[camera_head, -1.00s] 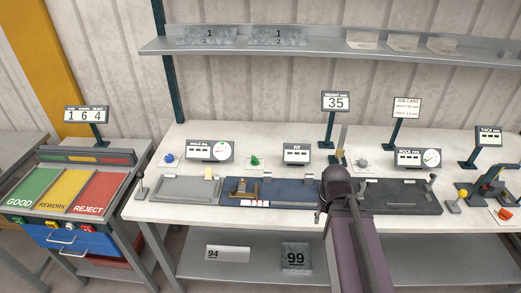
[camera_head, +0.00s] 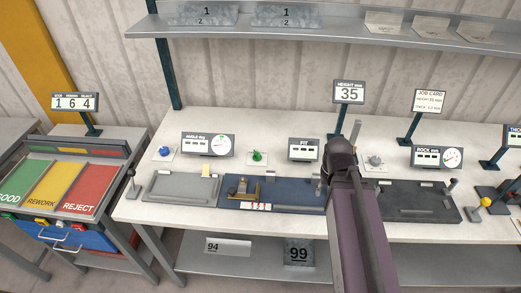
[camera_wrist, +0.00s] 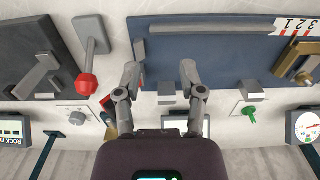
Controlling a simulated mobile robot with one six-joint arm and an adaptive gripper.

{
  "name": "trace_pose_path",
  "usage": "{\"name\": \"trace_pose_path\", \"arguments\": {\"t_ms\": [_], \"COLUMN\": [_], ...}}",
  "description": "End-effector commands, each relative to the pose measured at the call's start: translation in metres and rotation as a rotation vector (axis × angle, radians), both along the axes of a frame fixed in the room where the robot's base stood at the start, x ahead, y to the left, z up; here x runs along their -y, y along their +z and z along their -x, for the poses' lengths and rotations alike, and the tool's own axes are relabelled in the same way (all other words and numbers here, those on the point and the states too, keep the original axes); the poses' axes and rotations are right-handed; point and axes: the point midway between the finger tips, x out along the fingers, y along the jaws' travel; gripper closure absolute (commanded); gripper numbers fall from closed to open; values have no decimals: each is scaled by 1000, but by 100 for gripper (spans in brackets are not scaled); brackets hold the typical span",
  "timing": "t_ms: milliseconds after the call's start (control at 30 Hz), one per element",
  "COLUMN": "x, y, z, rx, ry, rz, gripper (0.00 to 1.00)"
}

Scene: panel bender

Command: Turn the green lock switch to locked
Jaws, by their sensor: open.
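The green lock switch (camera_head: 258,156) is a small green knob on a white plate, at the back of the bench between the ANGLE display and the FIT display. In the wrist view the green switch (camera_wrist: 249,115) is at the lower right, right of my gripper and apart from it. My gripper (camera_wrist: 160,72) is open and empty, its two fingers over the edge of the blue plate. In the head view my arm hides the fingers. Which way the switch is turned is too small to tell.
A blue plate (camera_head: 290,188) with a brass fixture (camera_head: 242,190) lies before the switch. A red-knobbed lever (camera_wrist: 88,62) stands left of my fingers in the wrist view. A FIT display (camera_head: 304,149) and a tall HEIGHT sign (camera_head: 349,93) stand nearby. A shelf (camera_head: 310,38) runs above.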

Motion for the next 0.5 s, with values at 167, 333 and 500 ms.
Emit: {"name": "trace_pose_path", "arguments": {"t_ms": [167, 333, 500], "x": [0, 0, -4], "y": [0, 0, 1], "z": [0, 0, -9], "rx": [0, 0, 0], "ry": [0, 0, 15], "rz": [0, 0, 0], "gripper": [49, 49, 49]}}
